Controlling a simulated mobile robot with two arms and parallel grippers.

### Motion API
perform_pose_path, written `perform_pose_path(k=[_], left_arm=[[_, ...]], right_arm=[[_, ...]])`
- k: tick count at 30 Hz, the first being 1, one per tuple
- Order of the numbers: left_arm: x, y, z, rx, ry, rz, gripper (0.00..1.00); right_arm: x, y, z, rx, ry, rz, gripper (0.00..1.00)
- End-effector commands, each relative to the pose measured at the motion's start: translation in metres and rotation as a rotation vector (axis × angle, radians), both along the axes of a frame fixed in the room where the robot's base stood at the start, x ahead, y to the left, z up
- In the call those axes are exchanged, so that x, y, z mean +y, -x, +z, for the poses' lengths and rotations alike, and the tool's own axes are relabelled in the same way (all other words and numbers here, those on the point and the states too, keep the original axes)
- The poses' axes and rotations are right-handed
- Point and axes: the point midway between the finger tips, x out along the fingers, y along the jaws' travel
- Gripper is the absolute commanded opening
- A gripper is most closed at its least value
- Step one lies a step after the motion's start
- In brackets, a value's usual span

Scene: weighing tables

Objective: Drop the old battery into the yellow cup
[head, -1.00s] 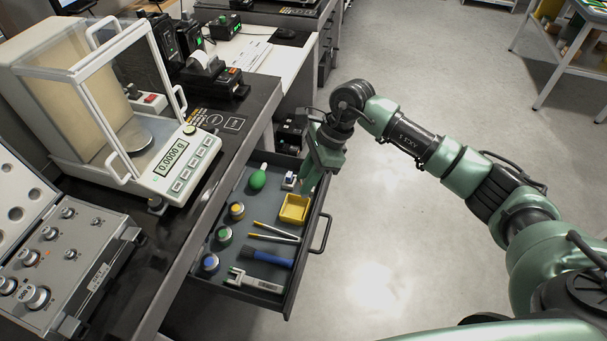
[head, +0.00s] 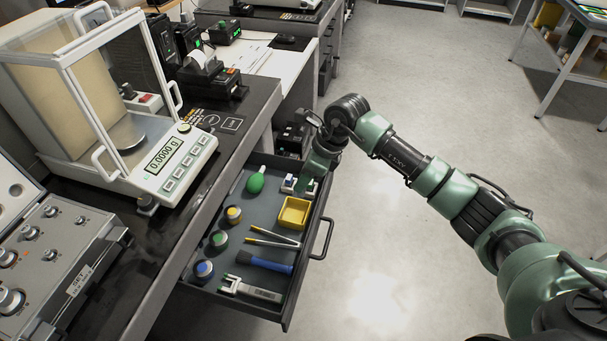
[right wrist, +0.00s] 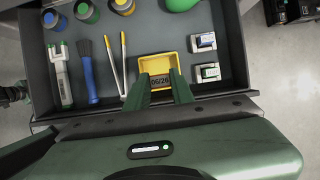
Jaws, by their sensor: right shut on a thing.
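The yellow cup (head: 281,221) is a small square open tray in the drawer, also in the right wrist view (right wrist: 139,60). My right gripper (right wrist: 160,80) is shut on a small piece marked "06/26", seemingly the old battery (right wrist: 160,81). In the wrist view this piece overlaps the cup's near part; its height above the cup is hard to tell. In the head view my right gripper (head: 310,184) hangs at the drawer's far end, beside the cup. Two white-and-dark blocks, perhaps batteries, lie beyond the cup (right wrist: 203,42) (right wrist: 208,72). My left gripper is not in view.
The open drawer (head: 222,272) also holds a green bulb (head: 256,183), several capped jars, tweezers (head: 272,243), a blue brush (head: 264,262) and a pale tool (head: 250,290). A balance (head: 165,165) and a weight case (head: 60,260) stand on the bench above. Floor at right is clear.

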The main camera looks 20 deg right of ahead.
Motion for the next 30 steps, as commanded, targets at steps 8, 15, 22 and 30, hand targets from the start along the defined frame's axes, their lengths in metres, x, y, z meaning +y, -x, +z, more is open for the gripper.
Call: perform_pose_path(k=[8, 15, 22, 30], left_arm=[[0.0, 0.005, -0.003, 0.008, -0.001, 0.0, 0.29], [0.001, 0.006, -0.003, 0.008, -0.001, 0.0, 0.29], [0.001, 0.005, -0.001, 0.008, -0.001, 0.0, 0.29], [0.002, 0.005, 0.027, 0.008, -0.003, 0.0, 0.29]], right_arm=[[0.0, -0.001, -0.003, -0.002, 0.0, 0.001, 0.0], [0.0, 0.0, -0.003, -0.002, 0.0, 0.001, 0.49], [-0.001, 0.0, -0.002, -0.001, 0.001, 0.001, 0.49], [-0.013, 0.008, 0.038, -0.002, 0.003, 0.0, 0.49]])
